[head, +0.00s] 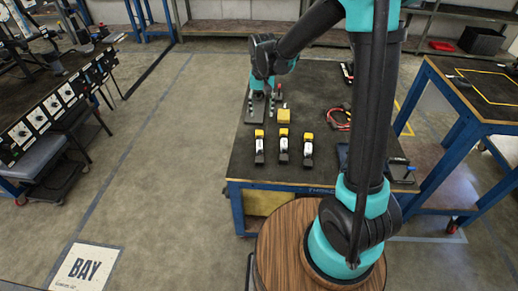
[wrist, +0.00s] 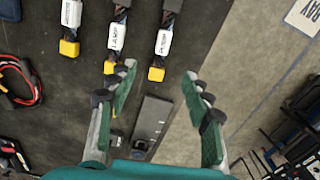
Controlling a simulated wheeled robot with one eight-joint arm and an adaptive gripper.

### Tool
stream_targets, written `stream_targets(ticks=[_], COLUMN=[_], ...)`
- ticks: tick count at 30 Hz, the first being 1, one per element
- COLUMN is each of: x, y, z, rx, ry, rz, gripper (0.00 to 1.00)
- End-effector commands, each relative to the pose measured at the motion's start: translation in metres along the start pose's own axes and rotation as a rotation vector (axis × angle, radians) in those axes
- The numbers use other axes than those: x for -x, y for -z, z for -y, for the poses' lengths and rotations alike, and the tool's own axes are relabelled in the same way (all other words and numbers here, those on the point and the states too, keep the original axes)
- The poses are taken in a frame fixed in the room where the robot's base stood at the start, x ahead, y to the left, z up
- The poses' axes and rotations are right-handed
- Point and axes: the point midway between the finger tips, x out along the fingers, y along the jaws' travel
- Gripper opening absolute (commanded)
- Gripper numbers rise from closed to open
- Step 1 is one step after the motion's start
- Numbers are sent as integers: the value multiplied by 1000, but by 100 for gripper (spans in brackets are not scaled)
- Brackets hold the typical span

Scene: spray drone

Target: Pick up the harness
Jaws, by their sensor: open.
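Three short black harness-like pieces with white labels and yellow end connectors lie in a row on the dark table top; I cannot tell which one the task means. In the head view they are the left piece (head: 259,147), the middle piece (head: 283,147) and the right piece (head: 307,150). The wrist view shows them in reversed order: right (wrist: 70,22), middle (wrist: 117,38), left (wrist: 163,40). My gripper (head: 265,97) is open and empty, pointing down behind the row. In the wrist view its fingertips (wrist: 160,74) frame the left piece's yellow end, without visible contact.
A grey plate (wrist: 152,120) lies below my gripper near the table edge. A yellow block (head: 284,116) sits behind the row. A red and black cable (head: 338,119) lies to the right. The blue-legged table (head: 270,172) has open floor at left.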

Motion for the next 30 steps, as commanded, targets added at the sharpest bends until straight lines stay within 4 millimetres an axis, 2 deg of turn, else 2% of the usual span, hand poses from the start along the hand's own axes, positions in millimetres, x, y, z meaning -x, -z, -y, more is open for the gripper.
stream_targets(ticks=[15,18,26,30], x=[-96,-107,-122,-140], y=[0,0,-1,-2], z=[0,0,2,6], rx=[0,0,0,1], ry=[0,0,1,0], rz=[-1,-1,-1,-1], gripper=[50,50,50,50])
